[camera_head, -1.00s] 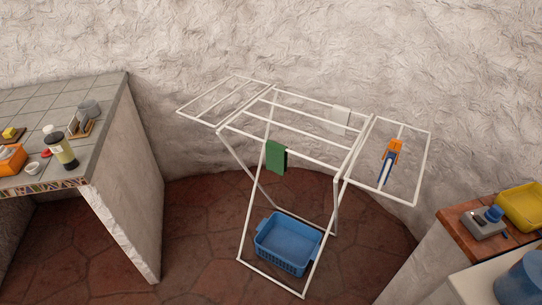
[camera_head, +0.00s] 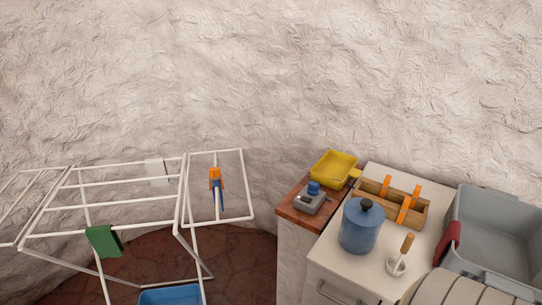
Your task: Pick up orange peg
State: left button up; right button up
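An orange peg-like piece (camera_head: 215,175) hangs on the right wing of the white drying rack (camera_head: 120,203), with a narrow blue-and-white item (camera_head: 219,197) just below it. Whether the two are joined is too small to tell. Orange upright pieces (camera_head: 404,210) also show in a wooden box (camera_head: 380,205) on the white cabinet; I cannot tell whether they are pegs.
A green cloth (camera_head: 104,241) and a white cloth (camera_head: 156,170) hang on the rack; a blue basket (camera_head: 170,295) is below. The white cabinet (camera_head: 340,262) carries a blue pot (camera_head: 360,228). A yellow tray (camera_head: 334,167) and grey basin (camera_head: 495,235) are near.

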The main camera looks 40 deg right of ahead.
aim_at(405, 202)
jog(key=z, duration=2.3)
jog(key=l, duration=0.65)
jog(key=i+l, duration=0.15)
jog(key=l, duration=0.55)
